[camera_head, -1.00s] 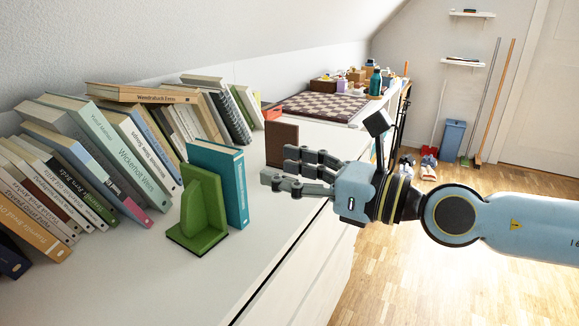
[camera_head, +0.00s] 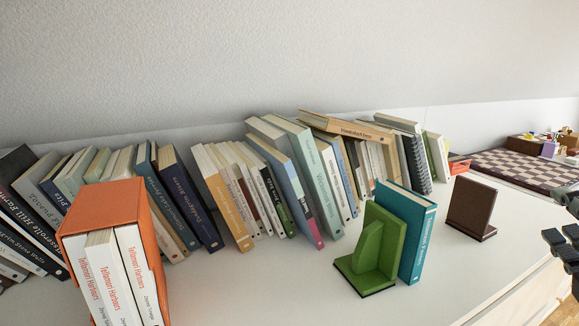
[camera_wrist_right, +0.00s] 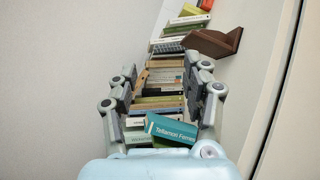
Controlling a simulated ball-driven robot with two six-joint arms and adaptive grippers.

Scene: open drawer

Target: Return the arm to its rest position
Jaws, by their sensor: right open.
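My right gripper (camera_head: 563,240) shows only in part at the right edge of the head view, beyond the cabinet's front edge. In the right wrist view its fingers (camera_wrist_right: 163,90) are spread apart, with nothing held between them. It is to the right of the brown bookend (camera_head: 472,208) and apart from it. The rest of the right arm is outside the head view. My left gripper is in neither view.
A teal book (camera_head: 418,236) stands against a green bookend (camera_head: 377,248) on the white cabinet top (camera_head: 260,290). Several leaning books line the wall, and an orange case (camera_head: 152,245) holds white books at the left. A checkered board (camera_head: 525,170) lies at the far right.

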